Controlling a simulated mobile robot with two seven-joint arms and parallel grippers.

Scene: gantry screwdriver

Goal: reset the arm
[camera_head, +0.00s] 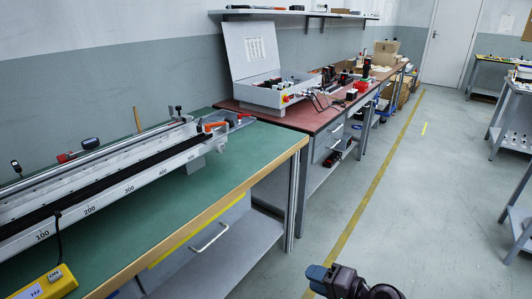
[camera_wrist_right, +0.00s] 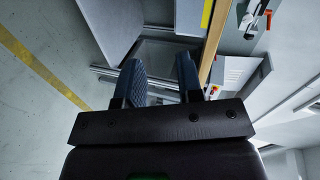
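My right gripper (camera_head: 318,279) shows at the bottom of the head view, over the floor and to the right of the green workbench. In the right wrist view my right gripper (camera_wrist_right: 160,75) has its two blue fingers apart, with nothing between them. My left gripper is in neither view. The gantry (camera_head: 120,185), a long grey rail with a printed scale, lies on the green workbench (camera_head: 150,222). An orange-red handle (camera_head: 214,126) sits near its far end. A yellow box with a button (camera_head: 48,283) is at the bench's near left.
A reddish bench (camera_head: 290,115) behind holds an open grey case (camera_head: 262,92) and several tools. A wall shelf (camera_head: 290,13) hangs above. Grey floor (camera_head: 430,200) with a yellow line is free to the right. Grey tables stand at the far right.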

